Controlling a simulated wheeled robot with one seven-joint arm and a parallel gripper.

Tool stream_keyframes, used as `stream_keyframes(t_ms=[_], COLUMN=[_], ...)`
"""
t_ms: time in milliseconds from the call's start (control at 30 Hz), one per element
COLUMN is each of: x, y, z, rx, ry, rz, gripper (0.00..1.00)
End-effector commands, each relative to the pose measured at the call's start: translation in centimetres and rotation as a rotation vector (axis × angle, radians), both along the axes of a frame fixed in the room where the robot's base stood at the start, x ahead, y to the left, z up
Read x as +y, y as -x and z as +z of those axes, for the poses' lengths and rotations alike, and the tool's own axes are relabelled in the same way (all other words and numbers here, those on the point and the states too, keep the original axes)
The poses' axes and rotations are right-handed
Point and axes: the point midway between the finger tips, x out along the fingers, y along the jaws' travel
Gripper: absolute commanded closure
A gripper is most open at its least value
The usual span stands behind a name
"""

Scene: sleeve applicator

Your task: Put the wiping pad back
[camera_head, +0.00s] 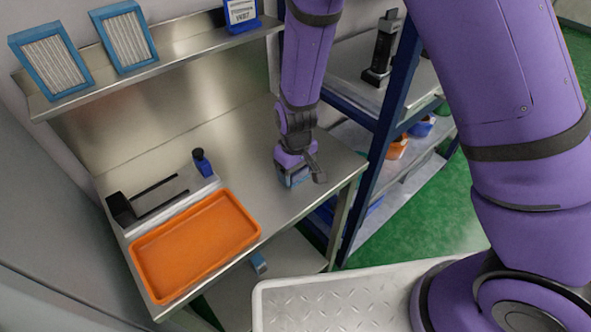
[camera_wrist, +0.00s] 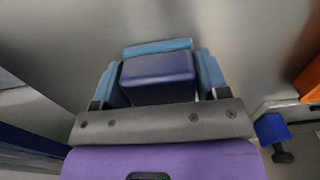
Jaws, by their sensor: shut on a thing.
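My gripper (camera_head: 296,170) is over the right part of the steel bench, shut on a dark blue block with light blue showing around it, which I take to be the wiping pad (camera_wrist: 158,68). In the wrist view the dark blue block lies between the two fingers, with a light blue strip beyond it. In the head view the pad is mostly hidden by my gripper and is close to the bench top; I cannot tell if it touches.
An orange tray (camera_head: 196,244) lies at the bench front. Behind it is a metal fixture (camera_head: 166,200) with dark slots, a black block (camera_head: 122,209) and a blue, black-topped part (camera_head: 202,163). Blue-framed panels (camera_head: 50,62) stand on the shelf above. A blue-posted rack (camera_head: 386,130) stands right.

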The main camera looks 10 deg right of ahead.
Motion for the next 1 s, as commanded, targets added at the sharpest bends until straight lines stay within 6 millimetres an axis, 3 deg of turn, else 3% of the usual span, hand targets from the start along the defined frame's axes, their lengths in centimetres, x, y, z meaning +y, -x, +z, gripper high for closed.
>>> stream_keyframes(t_ms=[200, 233, 333, 733, 1000], x=[0.0, 0.0, 0.0, 0.1, 0.1], y=[0.0, 0.0, 0.0, 0.0, 0.0], z=[0.0, 0.0, 0.0, 0.6, 4.6], rx=[-0.001, -0.001, -0.001, -0.002, -0.005], ry=[-0.001, -0.001, -0.001, -0.001, -0.003], rz=[0.0, 0.0, 0.0, -0.001, 0.0], gripper=[0.51, 0.3, 0.07, 0.07, 0.07])
